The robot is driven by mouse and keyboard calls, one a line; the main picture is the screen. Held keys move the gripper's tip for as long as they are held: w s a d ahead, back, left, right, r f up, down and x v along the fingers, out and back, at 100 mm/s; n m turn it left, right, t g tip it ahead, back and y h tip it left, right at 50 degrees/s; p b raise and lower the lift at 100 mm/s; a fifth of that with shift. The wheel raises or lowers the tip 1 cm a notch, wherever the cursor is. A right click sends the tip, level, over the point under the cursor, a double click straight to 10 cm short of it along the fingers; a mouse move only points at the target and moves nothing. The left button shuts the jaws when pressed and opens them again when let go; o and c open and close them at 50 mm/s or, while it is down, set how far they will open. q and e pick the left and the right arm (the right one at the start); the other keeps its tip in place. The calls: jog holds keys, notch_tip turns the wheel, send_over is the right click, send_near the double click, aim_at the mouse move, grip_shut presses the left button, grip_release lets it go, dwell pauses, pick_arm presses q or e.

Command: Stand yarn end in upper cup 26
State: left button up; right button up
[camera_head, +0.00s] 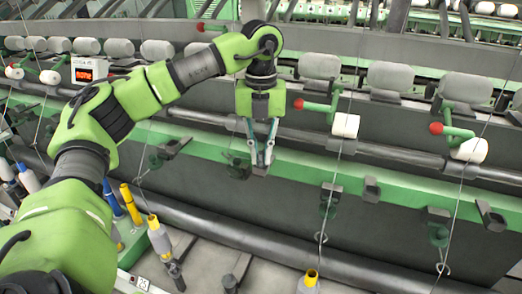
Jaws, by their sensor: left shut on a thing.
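My left gripper (263,160) hangs fingers down in front of the green rail (312,173), near the middle of the view. Its fingers are closed together. The yarn end between them is too thin to make out. A small dark bracket shows right at the fingertips, and I cannot tell whether they touch it. No cup marked 26 can be read. A small number plate (143,283) at the lower left is too small to read surely. My right gripper is out of view.
White yarn rolls (320,66) line the frame behind, with red-knobbed green levers (317,106). Yellow-topped bobbins stand below, one at the left (158,238) and one at the bottom (309,281). Thin yarns run down the front. A dark roller (240,236) crosses below the rail.

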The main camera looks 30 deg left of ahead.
pick_arm(q)
jog(key=o, duration=0.8)
notch_tip(320, 180, up, 8)
jog(key=shift+f, duration=0.25)
jog(key=shift+f, duration=0.1)
dwell(0.5)
